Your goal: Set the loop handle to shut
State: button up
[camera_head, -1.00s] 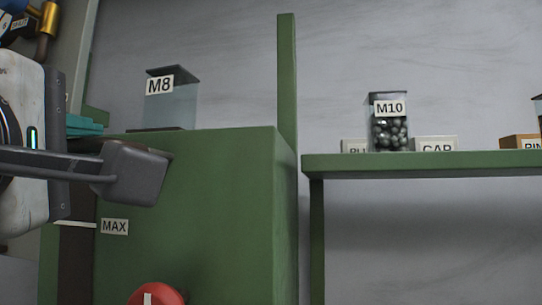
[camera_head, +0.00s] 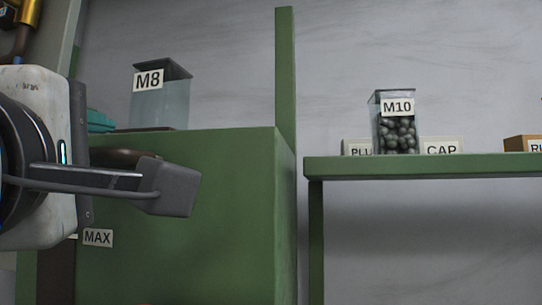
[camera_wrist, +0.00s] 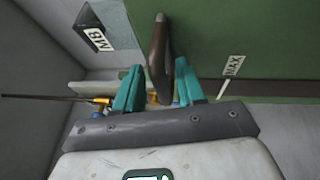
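The loop handle (camera_wrist: 158,58) shows in the wrist view as a dark brown bar on the green machine, its near end between my fingers. In the head view a brown curved part (camera_head: 118,157), likely the same handle, shows on the machine's upper left, partly hidden by my arm. My gripper (camera_wrist: 156,78) has two teal fingers, spread apart with gaps on both sides of the handle. I see no clear contact. In the head view its teal tips (camera_head: 98,121) show only partly, at the left.
The green machine (camera_head: 220,210) carries a MAX label (camera_head: 98,238) low on its face. An M8 bin (camera_head: 160,100) stands on it, near my gripper. A green shelf (camera_head: 430,167) at right holds an M10 bin (camera_head: 397,135) and labelled boxes. A gap separates machine and shelf.

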jog(key=shift+w+f, duration=0.1)
jog(key=shift+f, duration=0.05)
jog(key=shift+s+d+f+b, duration=0.15)
jog(key=shift+s+b, duration=0.15)
jog(key=shift+s, duration=0.25)
jog(key=b+v, duration=0.2)
jog(key=v, duration=0.7)
jog(key=shift+s, duration=0.3)
